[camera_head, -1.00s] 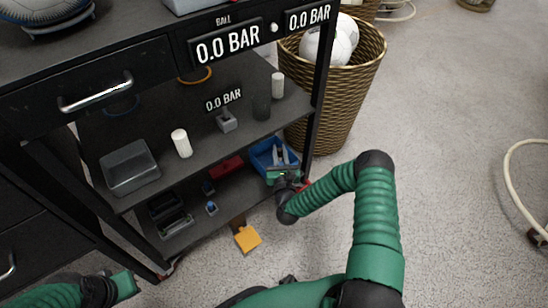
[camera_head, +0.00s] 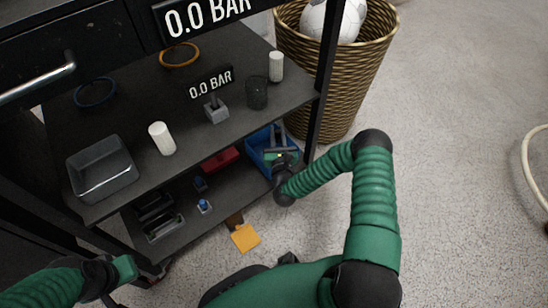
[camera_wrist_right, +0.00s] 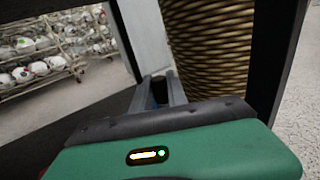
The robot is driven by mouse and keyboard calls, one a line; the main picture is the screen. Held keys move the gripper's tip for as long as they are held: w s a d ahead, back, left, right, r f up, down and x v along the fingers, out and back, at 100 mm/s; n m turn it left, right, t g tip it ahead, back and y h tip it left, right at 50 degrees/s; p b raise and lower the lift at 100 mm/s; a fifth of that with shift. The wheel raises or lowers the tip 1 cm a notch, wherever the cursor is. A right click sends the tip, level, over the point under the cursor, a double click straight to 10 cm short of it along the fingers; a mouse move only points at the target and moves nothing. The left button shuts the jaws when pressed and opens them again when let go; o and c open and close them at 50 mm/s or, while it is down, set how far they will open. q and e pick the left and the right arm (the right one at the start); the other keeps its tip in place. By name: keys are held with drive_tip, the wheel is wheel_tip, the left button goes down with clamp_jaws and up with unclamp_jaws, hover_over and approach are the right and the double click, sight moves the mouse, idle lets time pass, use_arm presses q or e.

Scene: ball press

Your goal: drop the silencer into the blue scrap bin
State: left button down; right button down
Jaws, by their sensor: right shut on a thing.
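The blue scrap bin (camera_head: 256,146) stands on the lower shelf at its right end, near the rack's post. My right gripper (camera_head: 277,130) reaches over the bin, its grey fingers pointing away from me. In the right wrist view its fingers (camera_wrist_right: 161,88) are shut on a small dark cylinder with a brownish end, which I take as the silencer (camera_wrist_right: 159,90). In the head view the silencer is too small to make out. My left gripper (camera_head: 118,280) is at the lower left, away from the rack's shelves; its fingers are unclear.
The middle shelf (camera_head: 130,130) above the bin carries a clear tray (camera_head: 100,170), white cylinders (camera_head: 162,138) and a dark cup (camera_head: 257,93). A red box (camera_head: 220,159) lies left of the bin. A wicker basket (camera_head: 345,75) stands right of the rack.

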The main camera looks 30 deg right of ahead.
drive_tip(key=shift+a+r, duration=0.15)
drive_tip(key=c, duration=1.2)
unclamp_jaws()
drive_tip(key=shift+c, duration=0.2)
drive_tip(key=p+v, duration=0.9)
drive_tip(key=v, duration=0.7)
drive_tip(key=shift+s, duration=0.4)
drive_tip(key=shift+a, duration=0.15)
